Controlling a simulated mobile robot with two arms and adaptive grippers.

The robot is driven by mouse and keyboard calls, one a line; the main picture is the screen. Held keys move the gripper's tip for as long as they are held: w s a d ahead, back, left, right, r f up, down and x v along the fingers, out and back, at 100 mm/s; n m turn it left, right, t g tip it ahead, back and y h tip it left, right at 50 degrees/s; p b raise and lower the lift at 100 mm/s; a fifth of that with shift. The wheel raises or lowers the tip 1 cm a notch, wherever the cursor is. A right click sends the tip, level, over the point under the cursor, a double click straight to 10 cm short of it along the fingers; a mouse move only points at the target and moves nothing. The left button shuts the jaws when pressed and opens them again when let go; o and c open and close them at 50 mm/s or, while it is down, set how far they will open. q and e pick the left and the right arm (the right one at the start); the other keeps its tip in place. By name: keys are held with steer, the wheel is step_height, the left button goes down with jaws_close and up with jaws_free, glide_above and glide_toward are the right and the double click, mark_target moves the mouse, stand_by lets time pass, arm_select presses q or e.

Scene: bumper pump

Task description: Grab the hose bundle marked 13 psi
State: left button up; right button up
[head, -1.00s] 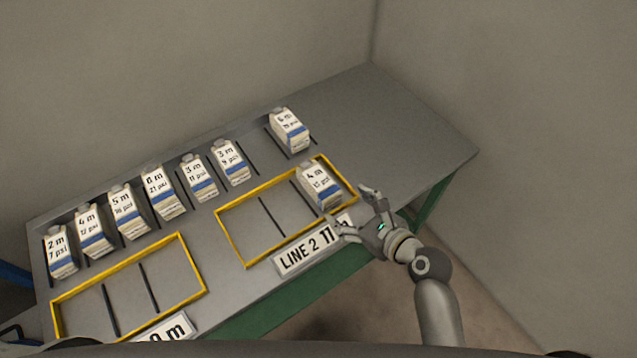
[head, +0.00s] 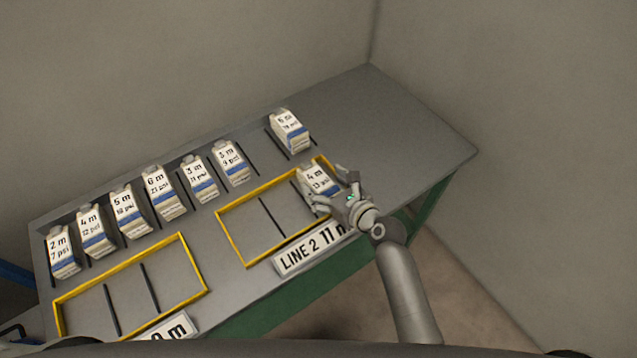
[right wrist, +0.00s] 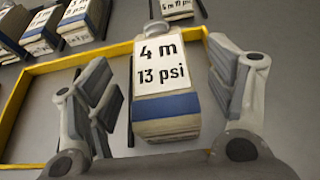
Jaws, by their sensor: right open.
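The hose bundle marked 4 m, 13 psi (head: 318,182) stands in the right compartment of the yellow frame by the LINE 2 sign. It is cream with a white label and a blue band, and it also shows in the right wrist view (right wrist: 165,80). My right gripper (head: 330,186) is open at the near side of this bundle. In the right wrist view its fingers (right wrist: 162,95) stand on either side of the bundle, with gaps and no visible contact. My left gripper is not in view.
Similar bundles stand in a row along the back, from 2 m, 7 psi (head: 62,252) to a separate 5 or 6 m one (head: 289,131). Another yellow frame (head: 205,280) is empty at the left. The LINE 2 sign (head: 308,250) is at the table's front. The table's right end (head: 400,130) is clear.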

steer(key=shift+w+a+f, duration=0.25)
steer(key=shift+w+a, duration=0.1)
steer(key=shift+w, duration=0.15)
steer(key=shift+s, duration=0.1)
steer(key=shift+c, duration=0.4)
steer(key=shift+r, duration=0.1)
steer(key=c, duration=1.3)
